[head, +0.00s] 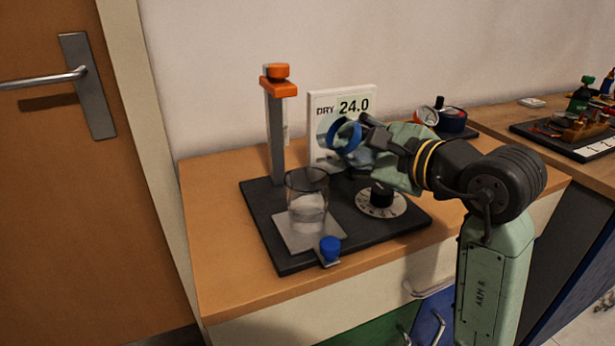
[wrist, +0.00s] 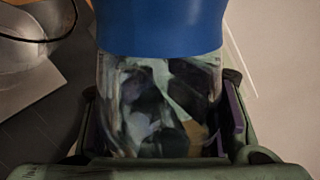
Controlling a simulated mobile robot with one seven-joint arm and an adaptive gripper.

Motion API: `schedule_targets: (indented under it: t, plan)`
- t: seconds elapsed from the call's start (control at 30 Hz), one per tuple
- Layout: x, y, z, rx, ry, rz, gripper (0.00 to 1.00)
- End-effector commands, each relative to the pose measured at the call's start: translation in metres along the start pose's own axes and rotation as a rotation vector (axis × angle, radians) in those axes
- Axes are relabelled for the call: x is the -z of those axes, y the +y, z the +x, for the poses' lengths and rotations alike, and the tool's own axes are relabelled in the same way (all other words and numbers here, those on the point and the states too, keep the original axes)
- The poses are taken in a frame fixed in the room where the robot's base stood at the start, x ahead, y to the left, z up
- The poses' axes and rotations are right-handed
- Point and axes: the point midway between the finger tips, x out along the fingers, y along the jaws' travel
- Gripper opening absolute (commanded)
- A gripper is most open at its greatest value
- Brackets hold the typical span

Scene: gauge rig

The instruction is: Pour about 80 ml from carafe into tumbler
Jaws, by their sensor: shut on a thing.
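The tumbler (head: 307,202), a clear glass, stands upright on a light square plate on the dark rig base. Its lower part looks filled with clear liquid. My gripper (head: 374,146) is shut on the carafe (head: 345,134), a clear vessel with a blue collar, to the right of and above the tumbler. The carafe looks tilted, its collar towards the left; no stream shows. In the wrist view the carafe (wrist: 158,100) sits between my fingers, and part of the tumbler (wrist: 35,22) shows at upper left. The carafe's liquid level cannot be made out.
A sign (head: 340,108) reading "DRY 24.0" stands behind. The wooden top (head: 222,190) is clear at the left.

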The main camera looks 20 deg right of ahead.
Motion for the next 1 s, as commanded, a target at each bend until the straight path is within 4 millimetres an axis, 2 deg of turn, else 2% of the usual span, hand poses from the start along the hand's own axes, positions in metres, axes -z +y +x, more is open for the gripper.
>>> schedule_targets:
  t: [0.67,0.83,0.93,1.0]
  plan:
    - [0.002,0.005,0.001,0.002,-0.009,0.033,0.00]
    - [0.006,0.019,0.005,0.003,-0.044,0.161,0.00]
    - [0.000,0.013,0.003,0.005,-0.076,0.281,0.00]
    - [0.004,0.010,0.002,0.007,-0.104,0.390,0.00]
